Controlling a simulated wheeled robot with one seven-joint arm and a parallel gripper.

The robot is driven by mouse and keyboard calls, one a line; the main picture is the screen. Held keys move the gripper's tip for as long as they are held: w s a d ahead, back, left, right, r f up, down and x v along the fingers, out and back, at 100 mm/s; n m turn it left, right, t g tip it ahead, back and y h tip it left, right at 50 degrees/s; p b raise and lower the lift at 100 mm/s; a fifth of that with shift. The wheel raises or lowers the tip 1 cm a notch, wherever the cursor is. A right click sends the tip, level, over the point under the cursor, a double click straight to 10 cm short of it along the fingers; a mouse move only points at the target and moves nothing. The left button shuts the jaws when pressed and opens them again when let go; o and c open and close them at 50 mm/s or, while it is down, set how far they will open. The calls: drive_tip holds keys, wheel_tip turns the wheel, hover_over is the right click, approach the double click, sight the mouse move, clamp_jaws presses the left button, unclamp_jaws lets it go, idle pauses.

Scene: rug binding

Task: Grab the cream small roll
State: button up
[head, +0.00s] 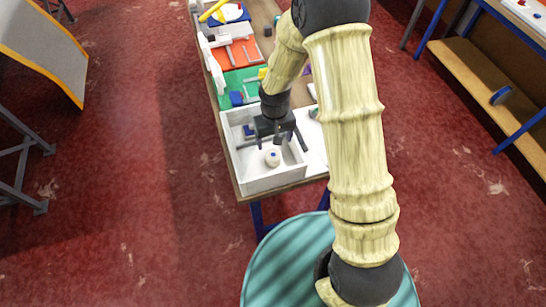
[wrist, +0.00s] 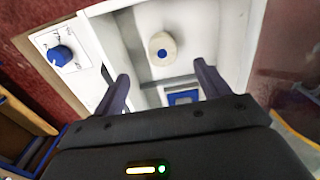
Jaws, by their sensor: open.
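The cream small roll (head: 272,158) stands in the white tray (head: 262,183) at the near end of the table, with a blue centre on its top face. In the wrist view the roll (wrist: 149,45) lies beyond and between my fingertips, untouched. My gripper (head: 272,143) is open and empty, above the tray and close to the roll. In the wrist view its two dark fingers (wrist: 162,75) are spread apart. The roll's top is fully visible in the wrist view.
The tray walls surround the roll. A blue knob-like piece (wrist: 61,56) sits on a white card beside the tray. Green (head: 240,80) and orange (head: 232,54) mats with tools lie farther along the table.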

sight(273, 155)
drive_tip(key=shift+f+p, duration=0.85)
drive_tip(key=shift+f, duration=2.2)
drive_tip(key=shift+w+a+f+p, duration=0.15)
drive_tip(key=shift+w+f+p, duration=0.05)
drive_tip(key=shift+f+p, duration=0.65)
drive_tip(key=shift+w+a+f+p, duration=0.15)
drive_tip(key=shift+f+p, duration=0.35)
drive_tip(key=shift+f, duration=1.25)
drive_tip(key=shift+c, duration=0.4)
drive_tip(key=c, duration=1)
